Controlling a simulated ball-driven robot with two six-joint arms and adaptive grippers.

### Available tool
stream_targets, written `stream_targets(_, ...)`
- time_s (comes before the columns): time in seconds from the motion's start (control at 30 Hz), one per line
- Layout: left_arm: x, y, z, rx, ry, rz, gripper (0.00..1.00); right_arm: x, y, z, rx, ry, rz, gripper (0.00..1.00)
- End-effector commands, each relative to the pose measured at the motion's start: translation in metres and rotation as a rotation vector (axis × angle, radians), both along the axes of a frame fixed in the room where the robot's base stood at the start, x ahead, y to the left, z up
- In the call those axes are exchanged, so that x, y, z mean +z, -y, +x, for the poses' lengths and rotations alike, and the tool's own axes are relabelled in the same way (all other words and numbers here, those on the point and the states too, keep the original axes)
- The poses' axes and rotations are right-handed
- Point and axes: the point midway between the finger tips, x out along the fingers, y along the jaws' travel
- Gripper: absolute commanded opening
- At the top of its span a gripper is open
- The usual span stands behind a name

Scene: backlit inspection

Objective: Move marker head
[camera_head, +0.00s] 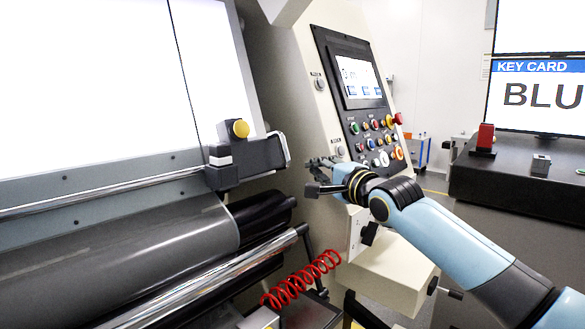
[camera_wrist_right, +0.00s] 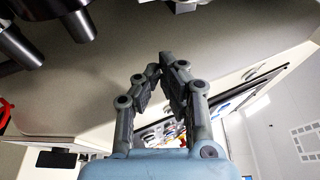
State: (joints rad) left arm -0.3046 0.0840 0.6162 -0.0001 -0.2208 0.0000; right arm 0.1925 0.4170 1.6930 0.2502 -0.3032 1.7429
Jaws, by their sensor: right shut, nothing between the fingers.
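The marker head (camera_head: 236,160) is a dark block with a yellow knob (camera_head: 241,129) on top and a light handle loop on its right side. It sits on a shiny rail (camera_head: 110,190) at the rail's right end, in front of the bright white panel. My right gripper (camera_head: 313,176) is to the right of the marker head, apart from it, beside the control panel. Its fingers are shut and empty; in the wrist view the fingertips (camera_wrist_right: 159,66) come together. I cannot make out the marker head clearly in the wrist view. My left gripper is not in view.
A control panel (camera_head: 348,120) with a screen and coloured buttons stands just behind my right gripper. A red coiled cable (camera_head: 300,280) hangs below, near rollers (camera_head: 215,285). At right, a dark counter (camera_head: 515,175) bears a red block (camera_head: 485,138) and a small grey item (camera_head: 540,164).

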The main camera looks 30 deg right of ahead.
Motion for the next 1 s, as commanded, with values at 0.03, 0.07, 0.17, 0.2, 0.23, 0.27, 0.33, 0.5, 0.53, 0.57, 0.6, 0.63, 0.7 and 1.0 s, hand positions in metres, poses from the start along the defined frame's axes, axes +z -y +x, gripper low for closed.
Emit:
stream_targets(0.03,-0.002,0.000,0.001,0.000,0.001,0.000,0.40,0.000,0.000,0.012,-0.001,0.002,0.005,0.00)
stream_targets(0.07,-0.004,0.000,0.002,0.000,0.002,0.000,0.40,0.000,0.000,0.019,-0.001,0.002,0.005,0.00)
stream_targets(0.17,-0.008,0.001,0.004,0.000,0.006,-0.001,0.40,-0.001,0.000,0.040,-0.001,0.001,0.005,0.00)
stream_targets(0.2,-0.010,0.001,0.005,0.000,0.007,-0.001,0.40,-0.002,0.000,0.049,-0.001,0.001,0.005,0.00)
stream_targets(0.23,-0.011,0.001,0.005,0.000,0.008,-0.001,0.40,-0.001,0.000,0.055,0.000,0.001,0.004,0.00)
stream_targets(0.27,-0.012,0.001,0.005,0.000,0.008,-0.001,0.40,-0.001,-0.001,0.060,0.000,0.001,0.004,0.00)
stream_targets(0.33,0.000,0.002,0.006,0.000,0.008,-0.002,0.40,0.001,-0.015,0.052,0.003,-0.004,0.002,0.00)
stream_targets(0.5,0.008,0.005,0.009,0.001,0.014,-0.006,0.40,0.001,-0.032,0.045,0.001,-0.002,0.001,0.00)
stream_targets(0.53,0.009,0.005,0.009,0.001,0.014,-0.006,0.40,0.001,-0.034,0.044,0.001,-0.002,0.001,0.00)
stream_targets(0.57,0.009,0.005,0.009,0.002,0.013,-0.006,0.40,0.001,-0.036,0.044,0.000,-0.001,0.000,0.00)
stream_targets(0.6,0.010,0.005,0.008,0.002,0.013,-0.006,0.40,0.000,-0.037,0.043,0.000,-0.001,0.000,0.00)
stream_targets(0.63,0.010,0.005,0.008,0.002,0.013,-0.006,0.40,0.000,-0.037,0.043,0.000,-0.001,-0.001,0.00)
stream_targets(0.7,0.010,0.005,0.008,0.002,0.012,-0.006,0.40,0.000,-0.038,0.042,-0.001,-0.001,-0.001,0.00)
stream_targets(1.0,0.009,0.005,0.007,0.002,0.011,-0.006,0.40,-0.001,-0.038,0.042,-0.001,-0.001,-0.001,0.00)
